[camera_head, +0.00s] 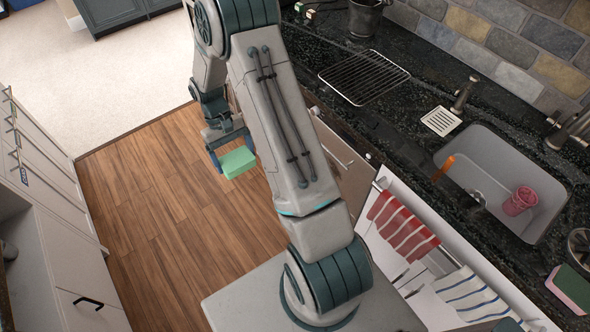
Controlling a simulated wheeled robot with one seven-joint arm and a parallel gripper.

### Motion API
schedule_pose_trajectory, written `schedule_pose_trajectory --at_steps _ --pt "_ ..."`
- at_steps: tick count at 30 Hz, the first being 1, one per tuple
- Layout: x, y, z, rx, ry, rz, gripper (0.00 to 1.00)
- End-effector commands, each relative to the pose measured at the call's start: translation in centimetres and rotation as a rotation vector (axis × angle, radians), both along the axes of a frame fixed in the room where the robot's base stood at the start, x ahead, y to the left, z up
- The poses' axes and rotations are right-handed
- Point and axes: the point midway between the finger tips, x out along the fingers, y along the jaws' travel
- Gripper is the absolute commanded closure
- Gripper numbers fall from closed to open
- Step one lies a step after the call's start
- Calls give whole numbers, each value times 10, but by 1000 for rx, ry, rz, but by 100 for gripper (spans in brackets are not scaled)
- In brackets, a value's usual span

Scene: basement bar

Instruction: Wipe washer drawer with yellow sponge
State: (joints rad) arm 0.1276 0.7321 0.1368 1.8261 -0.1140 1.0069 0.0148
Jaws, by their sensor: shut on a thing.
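My gripper (231,158) is at the left of the arm, above the wooden floor, pointing down in the picture. It is shut on a small block-shaped sponge (238,163), whose visible face is light green. No yellow face of it can be made out. A drawer that is clearly the washer's cannot be told apart. A grey-brown appliance front (342,155) with a handle lies under the counter, right of my arm and partly hidden by it. The sponge is apart from that front.
The dark counter (425,120) bears a wire rack (364,77), a grey sink (475,150) with a pink cup (519,201), and a pink-and-green sponge (569,288). Red (403,226) and blue-striped (470,296) towels hang below. White cabinets (60,215) stand left. The floor (165,220) between is clear.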

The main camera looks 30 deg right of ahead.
Motion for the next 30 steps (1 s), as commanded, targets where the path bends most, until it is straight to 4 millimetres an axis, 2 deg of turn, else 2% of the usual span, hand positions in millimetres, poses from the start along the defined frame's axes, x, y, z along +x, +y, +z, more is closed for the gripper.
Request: schedule_pose_trajectory --at_steps 1,6,9,15,22,30 --pt "-8 -11 -22 14 21 37 40" --pt "-40 -53 -78 85 131 274 40" --pt "-56 -79 -106 124 229 450 40" --pt "-77 -131 -148 154 489 823 40" --pt "-84 -181 -186 66 875 1240 40" --pt "-67 -219 -226 -230 1312 1592 40"
